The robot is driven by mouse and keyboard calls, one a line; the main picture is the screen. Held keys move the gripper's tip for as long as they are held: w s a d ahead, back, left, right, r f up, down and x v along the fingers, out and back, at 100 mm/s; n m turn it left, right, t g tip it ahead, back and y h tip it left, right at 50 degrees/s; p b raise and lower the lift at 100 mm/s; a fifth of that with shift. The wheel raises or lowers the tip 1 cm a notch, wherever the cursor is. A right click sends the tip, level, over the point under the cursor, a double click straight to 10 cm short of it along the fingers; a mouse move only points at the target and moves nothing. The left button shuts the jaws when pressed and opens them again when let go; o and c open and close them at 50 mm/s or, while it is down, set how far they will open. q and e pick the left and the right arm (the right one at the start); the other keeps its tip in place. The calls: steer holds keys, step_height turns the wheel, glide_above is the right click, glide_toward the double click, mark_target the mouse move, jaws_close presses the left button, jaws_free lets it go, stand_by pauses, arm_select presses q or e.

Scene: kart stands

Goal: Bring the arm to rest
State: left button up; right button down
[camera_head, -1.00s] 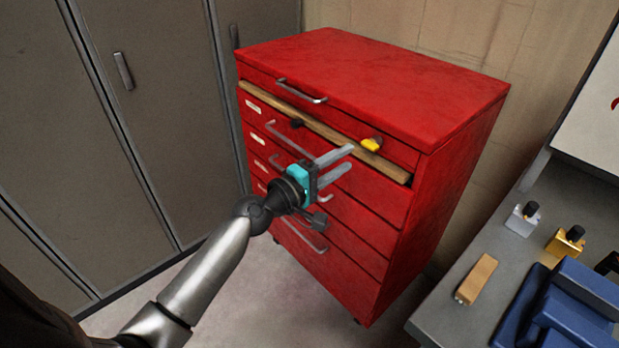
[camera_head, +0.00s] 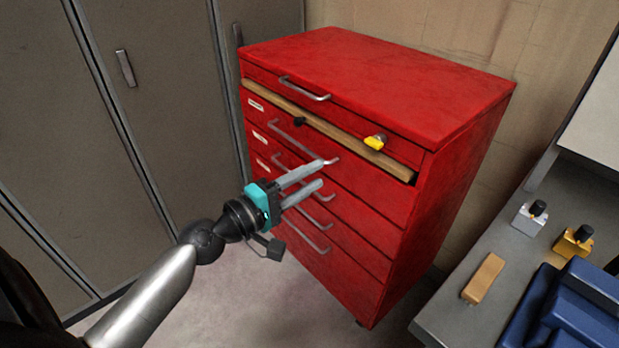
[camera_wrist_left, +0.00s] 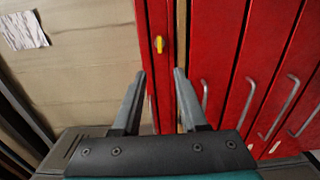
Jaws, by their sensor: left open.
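My left gripper (camera_head: 320,174) is in front of the red drawer cabinet (camera_head: 400,85) in the head view. Its two grey fingers are apart with nothing between them. In the head view the fingertips overlap the drawer fronts near a handle; I cannot tell whether they touch. The left wrist view also shows the open gripper (camera_wrist_left: 160,75), with the red cabinet (camera_wrist_left: 215,50) beyond and to the right. My right gripper is not in view.
A wooden strip (camera_head: 300,115) and a yellow knob (camera_head: 375,142) are on the cabinet's upper front. Grey lockers (camera_head: 165,130) stand left. A grey bench (camera_head: 450,310) at right holds a wooden block (camera_head: 483,278), small fittings (camera_head: 530,217) and a blue object (camera_head: 560,310).

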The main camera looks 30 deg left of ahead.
arm_select(q)
steer(key=s+a+f+m+g+y, duration=0.1)
steer(key=s+f+m+g+y, duration=0.3)
steer(key=f, duration=1.4)
steer(key=s+a+f+m+g+y, duration=0.15)
steer(key=s+f+g, duration=0.35)
steer(key=f, duration=1.2)
steer(key=s+d+f+m+g, duration=0.2)
steer(key=s+f, duration=0.3)
steer(key=s, duration=0.5)
steer(key=s+d+f+m+g, duration=0.2)
steer(key=s+f+m, duration=0.3)
steer(key=s, duration=0.4)
steer(key=s+d+f+m+g, duration=0.2)
steer(key=s+f+m, duration=0.2)
steer(key=s+f, duration=0.3)
steer(key=s, duration=0.3)
steer(key=shift+s+f+g+y, duration=0.2)
steer(key=shift+s+g+y, duration=0.1)
steer(key=shift+g+y, duration=0.1)
